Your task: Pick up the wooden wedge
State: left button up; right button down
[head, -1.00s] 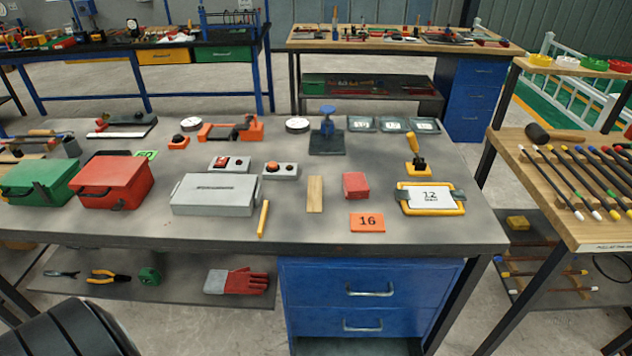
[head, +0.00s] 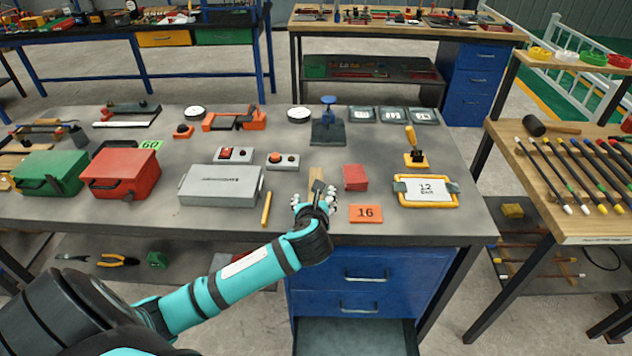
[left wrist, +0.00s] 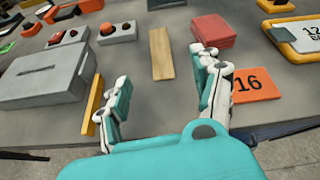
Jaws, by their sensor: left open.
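The wooden wedge (left wrist: 161,55) is a light brown block lying flat on the grey workbench. In the head view the wedge (head: 317,174) is partly hidden behind my left gripper (head: 315,205). In the left wrist view my left gripper (left wrist: 162,100) is open, its fingers spread apart, with the wedge beyond the fingertips and roughly between their lines. The gripper is empty and does not appear to touch the wedge. My right gripper is not in view.
A yellow stick (head: 266,208) and grey box (head: 221,185) lie left of the wedge. A red block (head: 355,177), orange 16 card (head: 366,213) and yellow-framed 12 display (head: 426,190) lie right. Button boxes (head: 283,161) sit behind. An open lower drawer (head: 355,335) shows below the bench.

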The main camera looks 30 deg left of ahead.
aim_at(316, 168)
pick_arm(q)
jog(key=shift+w+a+r+m, duration=0.35)
jog(key=shift+w+r+m, duration=0.15)
jog(key=shift+w+a+t, duration=0.2)
jog(key=shift+w+t, duration=0.1)
jog(key=x, duration=1.7)
jog(key=shift+s+a+p, duration=0.1)
jog(key=shift+p, duration=0.2)
jog(key=shift+r, duration=0.1)
jog(key=c, duration=1.3)
